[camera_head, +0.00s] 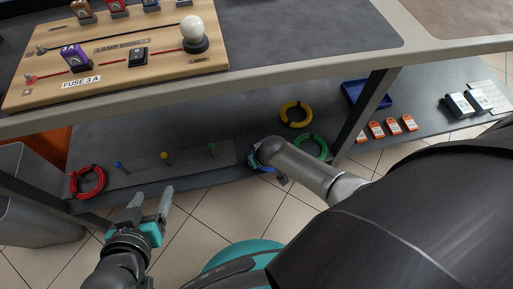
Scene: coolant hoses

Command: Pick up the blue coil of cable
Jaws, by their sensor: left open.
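A bit of blue (253,164) shows at the edge of my right arm on the lower shelf. It looks like part of the blue coil, but the arm covers most of it and I cannot tell its full shape. My left gripper (152,203) is open and empty, in front of the lower shelf's front edge at the left. It is well to the left of the blue bit. My right arm reaches in from the right over the shelf edge, and its gripper's fingers are not visible.
On the lower shelf (345,147) lie a red coil (87,182), a yellow coil (295,114) and a green coil (322,142), partly behind my right arm. A grey strip with several coloured pegs (165,156) sits beside the red coil. The workbench (300,35) overhangs the shelf.

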